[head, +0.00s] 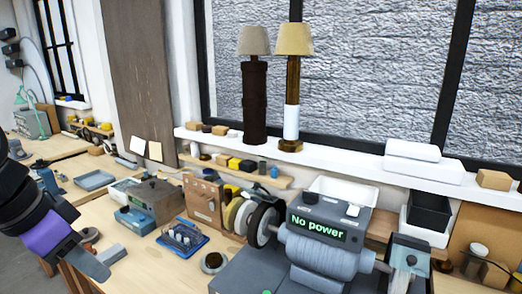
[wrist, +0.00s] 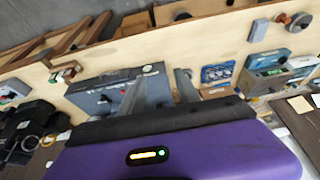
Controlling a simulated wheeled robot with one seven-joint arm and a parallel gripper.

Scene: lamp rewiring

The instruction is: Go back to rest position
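My gripper (wrist: 158,88) shows its purple body across the bottom of the wrist view. Its two grey fingers stand well apart with nothing between them. In the head view my gripper (head: 92,266) is at the lower left, pointing down and right over the workbench (head: 128,278). Only one finger is clear there. Behind the fingers in the wrist view is a grey machine (wrist: 105,90) on the bench. I cannot tell the exact gap between fingers and machine.
Two lamps, one dark brown (head: 255,105) and one tan and white (head: 291,118), stand on the white windowsill (head: 345,160). A grinder-like machine (head: 322,250) shows "No power". A blue tray (head: 184,238) and a grey box (head: 155,198) stand right of my gripper.

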